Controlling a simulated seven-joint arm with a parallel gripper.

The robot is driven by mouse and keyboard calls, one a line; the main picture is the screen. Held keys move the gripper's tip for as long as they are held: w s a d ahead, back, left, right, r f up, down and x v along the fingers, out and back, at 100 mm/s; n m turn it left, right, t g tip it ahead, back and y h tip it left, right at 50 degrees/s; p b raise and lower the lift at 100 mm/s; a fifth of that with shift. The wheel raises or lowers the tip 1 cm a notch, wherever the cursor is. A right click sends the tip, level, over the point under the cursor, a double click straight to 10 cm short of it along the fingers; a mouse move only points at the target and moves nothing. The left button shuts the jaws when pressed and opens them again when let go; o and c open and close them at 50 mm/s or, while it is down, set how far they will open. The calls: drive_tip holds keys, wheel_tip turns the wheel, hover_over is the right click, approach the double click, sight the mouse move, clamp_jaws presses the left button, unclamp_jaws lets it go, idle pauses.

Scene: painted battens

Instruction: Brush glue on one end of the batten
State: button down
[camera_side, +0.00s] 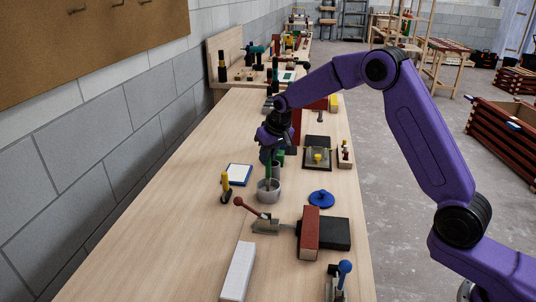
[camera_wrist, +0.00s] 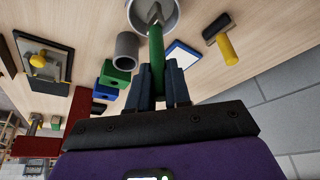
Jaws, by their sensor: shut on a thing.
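My gripper (camera_side: 270,155) is above the bench, shut on the green handle of a brush (camera_wrist: 156,48). The pot also shows at the top of the wrist view (camera_wrist: 172,22). A red-brown block (camera_side: 309,234), perhaps the batten, lies across a dark block (camera_side: 336,234) nearer the camera, beside a toggle clamp (camera_side: 265,225) with a red-knobbed handle. A long white block (camera_side: 238,270) lies in front of it; I cannot tell which of them is the batten.
A blue lid (camera_side: 321,199) lies right of the pot. A blue-edged white pad (camera_side: 239,174) and a yellow-handled tool (camera_side: 226,187) are left of it. A blue-knobbed clamp (camera_side: 342,280) is at the front. The bench's left side is clear.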

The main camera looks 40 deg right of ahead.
drive_tip(key=shift+f, duration=0.5)
idle(0.8)
drive_tip(key=shift+r, duration=3.55)
